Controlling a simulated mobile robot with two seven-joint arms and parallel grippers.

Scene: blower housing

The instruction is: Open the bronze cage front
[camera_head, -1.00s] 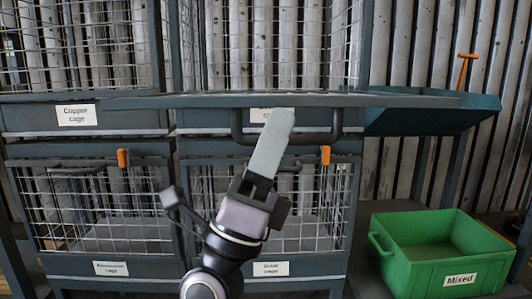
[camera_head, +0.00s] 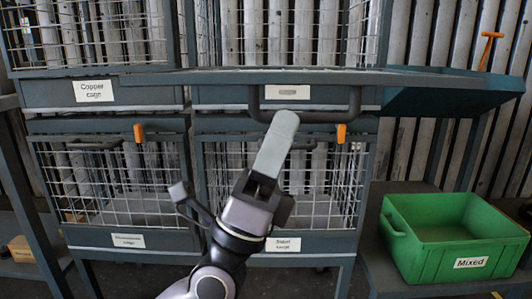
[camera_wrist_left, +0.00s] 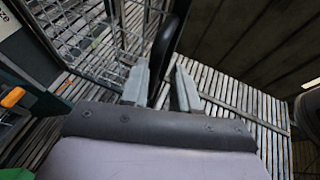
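The bronze cage is the upper right cage. Its label (camera_head: 287,91) is too blurred to read in the head view; the left wrist view shows only the label's end (camera_wrist_left: 8,20). Its front (camera_head: 225,78) is seen edge-on in the head view, as a roughly level panel standing out from the cage. The dark handle (camera_head: 335,116) hangs under it. My left gripper (camera_head: 283,120) is at the handle's middle. In the left wrist view the left gripper (camera_wrist_left: 161,80) has its fingers apart on either side of the black bar, with a small gap at right. My right gripper is out of view.
Two lower mesh cages with orange latches (camera_head: 139,133) stand below. The copper cage (camera_head: 96,91) is at upper left. A green bin (camera_head: 470,262) labelled Mixed sits at lower right. A blue-green tray (camera_head: 440,95) stands at upper right.

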